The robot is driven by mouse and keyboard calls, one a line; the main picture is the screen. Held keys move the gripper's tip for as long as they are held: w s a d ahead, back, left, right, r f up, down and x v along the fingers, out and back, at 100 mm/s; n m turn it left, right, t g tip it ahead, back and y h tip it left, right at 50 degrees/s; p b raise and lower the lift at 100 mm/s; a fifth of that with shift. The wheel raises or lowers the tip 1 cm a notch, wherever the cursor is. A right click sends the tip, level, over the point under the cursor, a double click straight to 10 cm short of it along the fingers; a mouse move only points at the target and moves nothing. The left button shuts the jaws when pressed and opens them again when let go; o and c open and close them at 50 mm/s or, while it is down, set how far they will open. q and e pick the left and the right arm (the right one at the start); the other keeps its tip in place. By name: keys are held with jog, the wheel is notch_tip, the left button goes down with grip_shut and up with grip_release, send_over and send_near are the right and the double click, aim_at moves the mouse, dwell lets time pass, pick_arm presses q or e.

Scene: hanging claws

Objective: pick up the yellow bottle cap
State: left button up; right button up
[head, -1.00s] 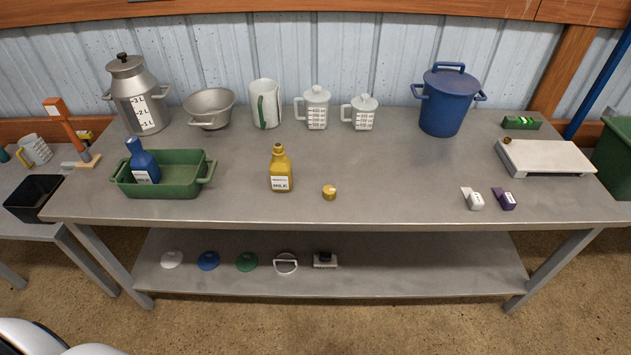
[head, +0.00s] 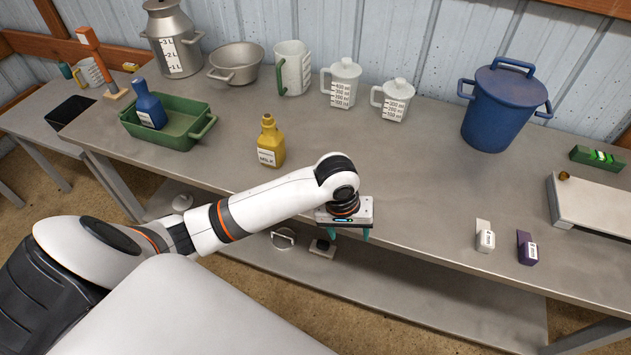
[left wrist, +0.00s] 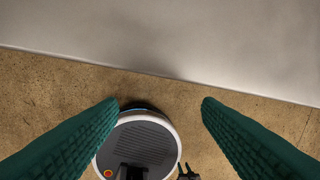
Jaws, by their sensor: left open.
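My left gripper (head: 348,232) points down at the table's front edge, right of and nearer than the bottle. In the left wrist view its two teal fingers (left wrist: 160,104) are spread apart with nothing between them. That view shows a strip of tabletop (left wrist: 200,35), floor and my base, but no cap. My right gripper is not in view.
Behind the arm stand white measuring jugs (head: 342,84) and a blue pot (head: 503,108). A green tray (head: 178,130) with a blue bottle (head: 149,105) is at left. White (head: 485,237) and purple (head: 526,248) small items lie right, near a white platform (head: 592,210). The middle-right tabletop is clear.

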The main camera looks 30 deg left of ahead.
pick_arm(q)
jog(key=w+a+r+n, duration=0.2)
jog(key=w+a, duration=0.1)
jog(key=w+a+r+n+y, duration=0.1)
jog(key=w+a+n, duration=0.1)
jog(key=shift+w+a+r+g, duration=0.2)
jog(key=shift+r+g, duration=0.1)
jog(key=shift+r, duration=0.1)
jog(key=w+a+r+n, duration=0.4)
jog(key=a+r+n, duration=0.3)
jog(key=a, duration=0.1)
jog(key=shift+g+y, duration=0.3)
jog(key=shift+g, duration=0.1)
jog(key=f, duration=0.4)
jog(key=a+f, duration=0.1)
jog(key=f, duration=0.1)
jog(key=shift+w, duration=0.15)
jog(key=shift+a+f, duration=0.1)
jog(key=shift+f, duration=2.7)
jog(key=shift+s, duration=0.2)
jog(key=c, duration=1.1)
